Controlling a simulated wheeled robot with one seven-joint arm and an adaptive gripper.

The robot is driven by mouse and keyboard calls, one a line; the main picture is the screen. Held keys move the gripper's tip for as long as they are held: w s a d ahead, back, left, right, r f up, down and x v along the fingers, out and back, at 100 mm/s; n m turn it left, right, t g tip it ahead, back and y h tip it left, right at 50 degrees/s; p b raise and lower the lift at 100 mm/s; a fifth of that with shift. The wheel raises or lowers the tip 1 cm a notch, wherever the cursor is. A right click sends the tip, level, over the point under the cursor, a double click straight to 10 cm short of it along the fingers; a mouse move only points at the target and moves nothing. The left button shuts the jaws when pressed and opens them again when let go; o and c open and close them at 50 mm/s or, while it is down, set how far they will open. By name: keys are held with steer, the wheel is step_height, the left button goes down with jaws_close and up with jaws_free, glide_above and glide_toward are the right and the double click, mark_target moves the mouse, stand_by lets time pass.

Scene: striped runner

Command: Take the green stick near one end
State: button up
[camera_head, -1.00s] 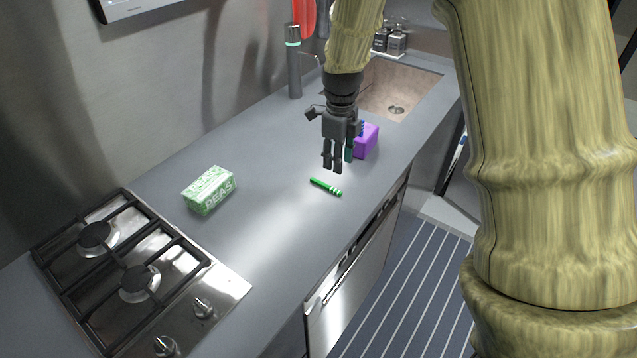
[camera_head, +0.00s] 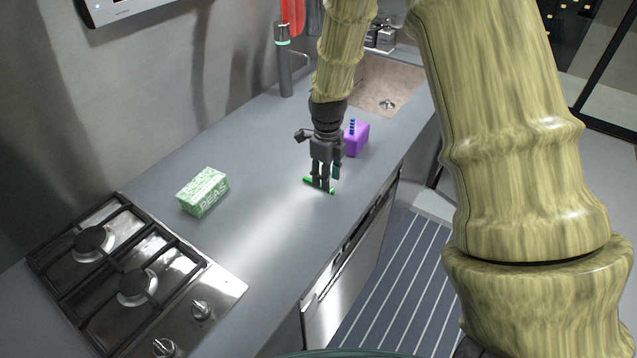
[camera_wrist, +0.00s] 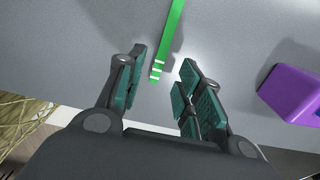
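The green stick (camera_wrist: 170,42) lies on the grey counter. In the wrist view its white-banded end reaches toward the gap between my fingers, and the rest runs away toward the top edge. My gripper (camera_wrist: 160,88) is open, with one teal-padded finger on each side of that end; nothing is held. In the head view my gripper (camera_head: 323,189) points down over the stick (camera_head: 309,180) and hides its middle. I cannot tell whether the fingers touch the counter.
A purple block (camera_head: 357,140) with a blue piece on top stands right of my gripper; it also shows in the wrist view (camera_wrist: 290,93). A green peas box (camera_head: 203,191) and a gas hob (camera_head: 135,280) are to the left. The sink (camera_head: 385,85) is behind.

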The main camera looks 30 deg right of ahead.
steer(key=shift+f+p, duration=0.4)
steer(key=shift+f, duration=1.1)
steer(key=c, duration=0.8)
